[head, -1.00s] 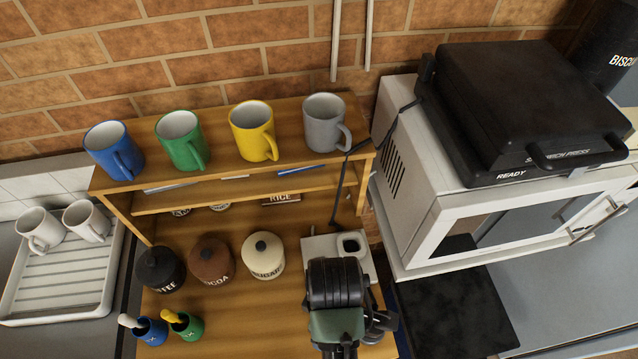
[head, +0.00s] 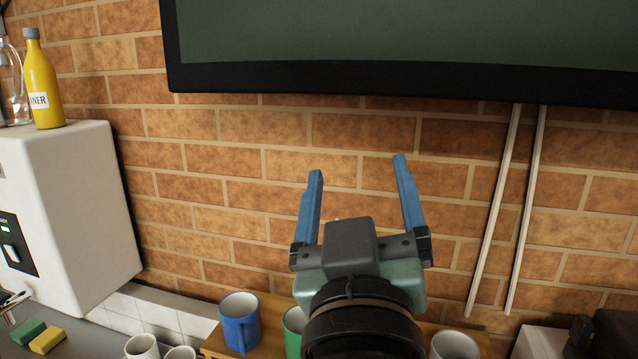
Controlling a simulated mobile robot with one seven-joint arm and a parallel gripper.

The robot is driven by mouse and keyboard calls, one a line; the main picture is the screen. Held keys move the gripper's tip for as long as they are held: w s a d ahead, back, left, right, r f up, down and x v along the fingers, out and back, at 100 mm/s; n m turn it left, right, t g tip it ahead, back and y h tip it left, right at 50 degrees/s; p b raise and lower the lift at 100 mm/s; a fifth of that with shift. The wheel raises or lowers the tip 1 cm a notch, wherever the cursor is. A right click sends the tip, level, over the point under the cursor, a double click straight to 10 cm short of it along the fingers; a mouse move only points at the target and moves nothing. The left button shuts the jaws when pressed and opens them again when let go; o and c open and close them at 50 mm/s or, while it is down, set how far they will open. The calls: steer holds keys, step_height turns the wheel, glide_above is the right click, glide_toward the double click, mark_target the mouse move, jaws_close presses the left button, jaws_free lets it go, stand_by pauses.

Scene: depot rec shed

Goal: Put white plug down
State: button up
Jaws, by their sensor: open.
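My gripper (head: 358,178) is raised in front of the brick wall, its two blue fingers spread wide and pointing up. Nothing is between the fingers. No white plug can be made out in the head view now. The wooden shelf (head: 212,346) is below the gripper, and my arm hides part of it.
A blue mug (head: 240,322), a green mug (head: 294,330) and a grey mug (head: 455,345) stand on the shelf. White mugs (head: 142,347) are at lower left. A white unit (head: 75,210) bears a yellow bottle (head: 42,80). A dark screen (head: 400,45) and white pipes (head: 495,210) are on the wall.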

steer(key=s+a+r+m+t, duration=0.1)
steer(key=s+r+t, duration=0.2)
steer(key=r, duration=0.3)
steer(key=s+a+r+m+t+y, duration=0.1)
steer(key=s+a+r+t, duration=0.1)
steer(key=s+r, duration=0.4)
steer(key=shift+a+r+t, duration=0.3)
steer(key=shift+r+t, duration=0.1)
steer(key=shift+r, duration=0.3)
steer(key=shift+s, duration=0.1)
